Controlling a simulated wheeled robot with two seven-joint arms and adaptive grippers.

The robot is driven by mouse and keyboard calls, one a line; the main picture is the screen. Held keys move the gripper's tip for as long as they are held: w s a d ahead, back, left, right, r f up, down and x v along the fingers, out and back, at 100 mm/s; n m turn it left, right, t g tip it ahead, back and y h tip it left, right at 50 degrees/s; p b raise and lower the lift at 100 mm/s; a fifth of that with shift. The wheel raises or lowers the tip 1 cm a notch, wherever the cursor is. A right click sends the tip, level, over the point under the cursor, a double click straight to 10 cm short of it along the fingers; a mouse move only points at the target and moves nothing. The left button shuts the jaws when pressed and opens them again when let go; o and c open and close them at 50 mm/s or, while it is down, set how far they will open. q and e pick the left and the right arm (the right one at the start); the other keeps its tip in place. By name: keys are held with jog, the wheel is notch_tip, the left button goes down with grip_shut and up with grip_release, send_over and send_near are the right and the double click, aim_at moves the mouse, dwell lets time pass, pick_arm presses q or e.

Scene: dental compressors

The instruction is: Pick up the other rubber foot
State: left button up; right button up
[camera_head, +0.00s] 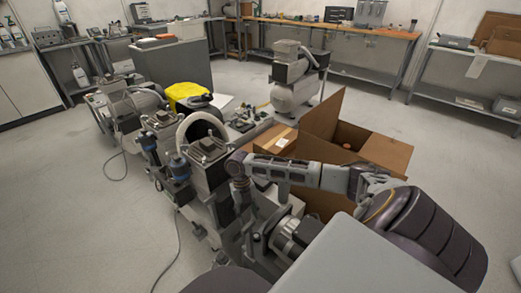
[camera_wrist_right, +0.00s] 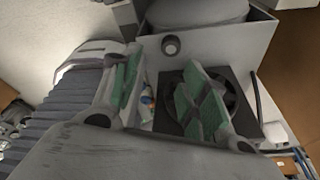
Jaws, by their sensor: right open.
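In the head view my right arm reaches in from the right, and its gripper (camera_head: 240,192) points down among the compressors, partly lost against them. In the right wrist view the gripper (camera_wrist_right: 160,66) is open, its green-padded fingers apart with nothing held. I cannot clearly make out any rubber foot in the head view. My left gripper is not in view.
A compressor (camera_head: 208,165) stands beside the right gripper. An open cardboard box (camera_head: 370,150) is to the right, under my arm. A black square part with a round grille (camera_wrist_right: 238,92) lies behind one finger in the wrist view. A free-standing compressor (camera_head: 292,95) is farther back.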

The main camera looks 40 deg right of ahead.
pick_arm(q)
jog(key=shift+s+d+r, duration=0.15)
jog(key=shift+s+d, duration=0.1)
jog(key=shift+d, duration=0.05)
pick_arm(e)
jog(key=shift+d+r+n, duration=0.25)
jog(key=shift+d+r, duration=0.05)
jog(key=shift+d, duration=0.25)
jog(key=shift+d+r+n, duration=0.25)
jog(key=shift+d, duration=0.3)
jog(key=shift+f, duration=0.15)
jog(key=b, duration=0.2)
send_near(256, 237)
notch_tip(256, 237, down, 2)
jog(key=shift+d+f, duration=0.1)
jog(key=shift+d, duration=0.05)
jog(key=shift+b+x, duration=0.4)
jog(key=shift+x, duration=0.35)
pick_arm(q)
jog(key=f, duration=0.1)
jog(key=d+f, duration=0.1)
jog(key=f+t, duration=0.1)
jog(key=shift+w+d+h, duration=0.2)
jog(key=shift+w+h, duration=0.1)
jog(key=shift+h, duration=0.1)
pick_arm(e)
jog(key=shift+s, duration=0.1)
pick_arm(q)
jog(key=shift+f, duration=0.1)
